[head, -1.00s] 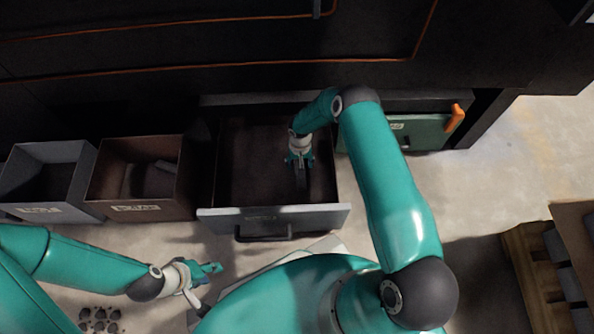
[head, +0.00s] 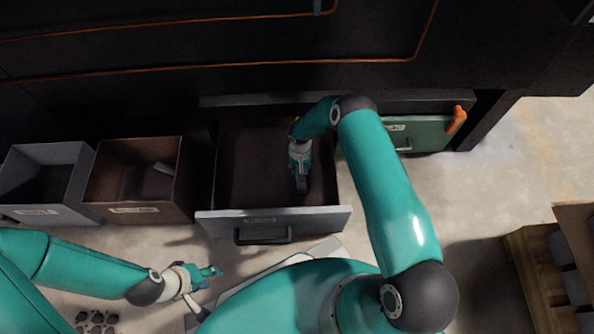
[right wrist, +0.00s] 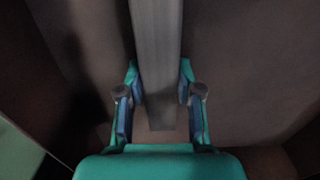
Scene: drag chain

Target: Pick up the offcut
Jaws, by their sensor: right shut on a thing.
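The offcut is a plain grey bar. It shows in the right wrist view (right wrist: 158,50), running from the top edge down between the fingers of my right gripper (right wrist: 159,78). In the head view my right gripper (head: 300,166) reaches down into the open drawer (head: 322,222) and is shut on the offcut (head: 302,184), near the drawer's right side. I cannot tell whether the offcut touches the drawer floor. My left gripper (head: 210,272) hangs at lower left, outside the drawer and apart from it; its jaw opening is too small to read.
A grey bin (head: 38,212) and a brown bin (head: 136,209) with a pale piece inside stand left of the drawer. A wooden crate (head: 530,270) stands at lower right. Floor between drawer and crate is clear.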

